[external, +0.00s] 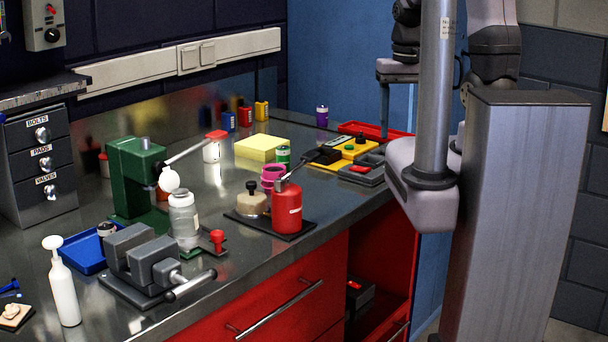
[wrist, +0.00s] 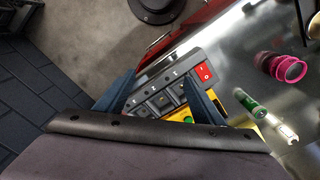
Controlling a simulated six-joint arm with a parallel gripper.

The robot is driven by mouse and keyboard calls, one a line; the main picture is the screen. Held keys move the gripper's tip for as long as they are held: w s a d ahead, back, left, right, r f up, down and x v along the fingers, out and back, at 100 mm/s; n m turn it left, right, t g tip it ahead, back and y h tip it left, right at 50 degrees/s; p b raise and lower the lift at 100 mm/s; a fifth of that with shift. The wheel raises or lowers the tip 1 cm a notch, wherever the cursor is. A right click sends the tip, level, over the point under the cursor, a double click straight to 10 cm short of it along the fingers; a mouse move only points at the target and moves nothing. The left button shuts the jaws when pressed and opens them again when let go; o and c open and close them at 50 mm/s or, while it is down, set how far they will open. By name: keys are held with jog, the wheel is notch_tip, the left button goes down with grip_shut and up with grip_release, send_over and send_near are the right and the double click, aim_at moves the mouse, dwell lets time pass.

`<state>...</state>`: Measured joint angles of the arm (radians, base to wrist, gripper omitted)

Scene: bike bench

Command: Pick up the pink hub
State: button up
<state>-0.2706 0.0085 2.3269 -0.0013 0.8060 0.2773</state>
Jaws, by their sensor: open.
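The pink hub (external: 271,178) is a short bright pink spool standing on the steel bench, behind the red can and in front of a green-and-white cylinder. My gripper (external: 398,130) is high over the right end of the bench, well to the right of the hub, pointing down. In the wrist view my gripper (wrist: 159,78) has its two blue-grey fingers wide apart, with nothing held between them.
A grey box with a red switch (wrist: 204,73) lies below my fingers. A green-and-white cylinder (wrist: 250,105) is close to the hub. A red can (external: 287,207) stands in front of the hub, and a yellow block (external: 262,147) lies behind it. A red tray (external: 372,130) is at the back.

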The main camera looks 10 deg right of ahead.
jog(key=w+a+b, duration=0.2)
jog(key=a, duration=1.3)
jog(key=b, duration=0.1)
send_over(274, 170)
jog(key=shift+d+f, duration=0.15)
jog(key=shift+f, duration=0.35)
jog(key=shift+f+p, duration=1.6)
jog(key=shift+f, duration=2.05)
jog(key=c, duration=1.1)
jog(key=shift+c, duration=0.2)
jog(key=shift+r, duration=0.1)
